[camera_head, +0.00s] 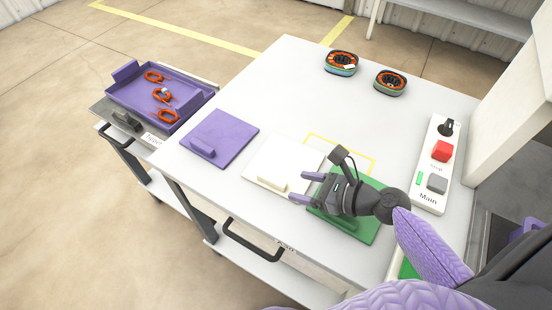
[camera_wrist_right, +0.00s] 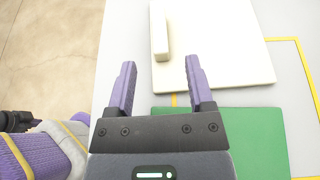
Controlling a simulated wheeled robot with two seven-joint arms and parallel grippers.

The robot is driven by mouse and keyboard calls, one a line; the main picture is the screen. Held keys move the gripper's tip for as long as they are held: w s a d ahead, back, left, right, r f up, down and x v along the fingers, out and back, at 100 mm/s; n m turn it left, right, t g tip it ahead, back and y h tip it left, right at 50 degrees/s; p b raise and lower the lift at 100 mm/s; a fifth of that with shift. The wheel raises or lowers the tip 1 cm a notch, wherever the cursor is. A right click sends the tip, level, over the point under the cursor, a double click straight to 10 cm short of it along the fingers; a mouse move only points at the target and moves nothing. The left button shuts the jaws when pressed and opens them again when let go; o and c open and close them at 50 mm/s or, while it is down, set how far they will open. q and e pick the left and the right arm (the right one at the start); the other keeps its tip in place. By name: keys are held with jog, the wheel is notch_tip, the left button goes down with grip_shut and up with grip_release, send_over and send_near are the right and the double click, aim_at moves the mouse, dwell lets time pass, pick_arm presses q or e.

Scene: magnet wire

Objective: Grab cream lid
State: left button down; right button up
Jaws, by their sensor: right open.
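The cream lid (camera_head: 285,158) lies flat on the white table, between a purple lid and a green lid. Its raised bar handle (camera_head: 272,184) runs along its near edge. My right gripper (camera_head: 307,187) is open and empty, with its purple fingers just right of the handle. In the right wrist view, the cream lid (camera_wrist_right: 225,50) and its handle (camera_wrist_right: 159,38) lie ahead of the open fingertips of the gripper (camera_wrist_right: 160,72). The handle is not between the fingers. My left gripper is not in view.
The purple lid (camera_head: 220,138) lies left and the green lid (camera_head: 367,224) lies partly under my right gripper. A control panel (camera_head: 437,165) stands right. A purple tray (camera_head: 178,84) with orange pieces is on a cart at left.

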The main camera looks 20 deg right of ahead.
aim_at(270, 178)
jog(key=b+x, duration=0.2)
jog(key=x, duration=0.6)
jog(key=shift+r, duration=0.2)
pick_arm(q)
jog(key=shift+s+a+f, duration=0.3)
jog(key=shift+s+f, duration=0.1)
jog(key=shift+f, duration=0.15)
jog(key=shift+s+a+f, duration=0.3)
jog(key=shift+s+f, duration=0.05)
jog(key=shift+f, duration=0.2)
pick_arm(e)
jog(key=shift+r, duration=0.1)
grip_shut()
